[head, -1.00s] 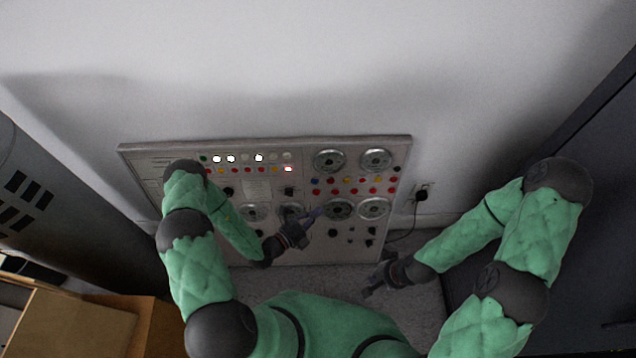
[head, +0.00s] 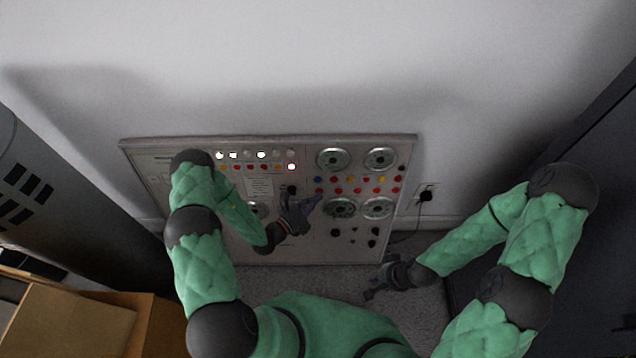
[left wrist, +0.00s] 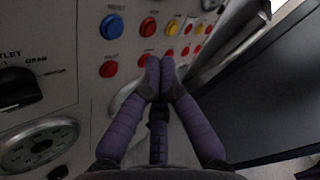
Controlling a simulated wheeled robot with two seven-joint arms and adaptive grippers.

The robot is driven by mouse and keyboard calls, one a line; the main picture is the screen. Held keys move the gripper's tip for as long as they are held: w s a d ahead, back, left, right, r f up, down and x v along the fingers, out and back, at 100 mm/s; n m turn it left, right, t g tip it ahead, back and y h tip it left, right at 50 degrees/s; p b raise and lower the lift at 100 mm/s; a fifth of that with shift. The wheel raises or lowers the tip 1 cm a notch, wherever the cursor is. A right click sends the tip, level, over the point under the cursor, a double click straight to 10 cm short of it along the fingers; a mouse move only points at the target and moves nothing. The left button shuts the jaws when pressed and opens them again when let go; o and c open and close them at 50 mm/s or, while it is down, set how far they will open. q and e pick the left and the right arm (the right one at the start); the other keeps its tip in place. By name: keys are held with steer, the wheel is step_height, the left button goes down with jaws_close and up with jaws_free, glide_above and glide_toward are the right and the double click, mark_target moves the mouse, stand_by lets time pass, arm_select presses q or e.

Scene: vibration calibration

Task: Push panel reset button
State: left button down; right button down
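The grey control panel (head: 300,252) leans against the wall, with rows of coloured buttons, lamps and gauges. A blue button (left wrist: 112,27) and red buttons, one of them at the lower left (left wrist: 109,68), show in the left wrist view. My left gripper (head: 315,203) is in front of the panel's middle, below the blue button (head: 319,180). In the left wrist view its purple fingertips (left wrist: 160,76) are together and empty, just below a red button (left wrist: 146,57); contact cannot be told. My right gripper (head: 371,291) hangs low, right of centre, its opening unclear.
A dark cabinet (head: 590,240) stands at the far right, a grey cabinet (head: 60,205) and cardboard box (head: 75,330) at the left.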

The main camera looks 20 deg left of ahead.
mark_target(318, 181)
arm_select(q)
steer(key=shift+w+a+f+b, duration=0.1)
steer(key=shift+w+a+b, duration=0.1)
steer(key=shift+w, duration=0.45)
steer(key=shift+w+a+f+b, duration=0.15)
steer(key=shift+w, duration=0.45)
steer(key=shift+w+a+f+b, duration=0.1)
steer(key=shift+w+a+b, duration=0.1)
steer(key=shift+w, duration=0.45)
steer(key=shift+w, duration=0.1)
steer(key=shift+w+a+f, duration=0.1)
steer(key=shift+w, duration=0.2)
steer(key=shift+w+a, duration=0.1)
steer(key=shift+w, duration=0.25)
stand_by(0.7)
steer(key=shift+s, duration=0.1)
steer(key=shift+s+d, duration=0.2)
steer(key=shift+s, duration=0.45)
steer(key=shift+p, duration=0.3)
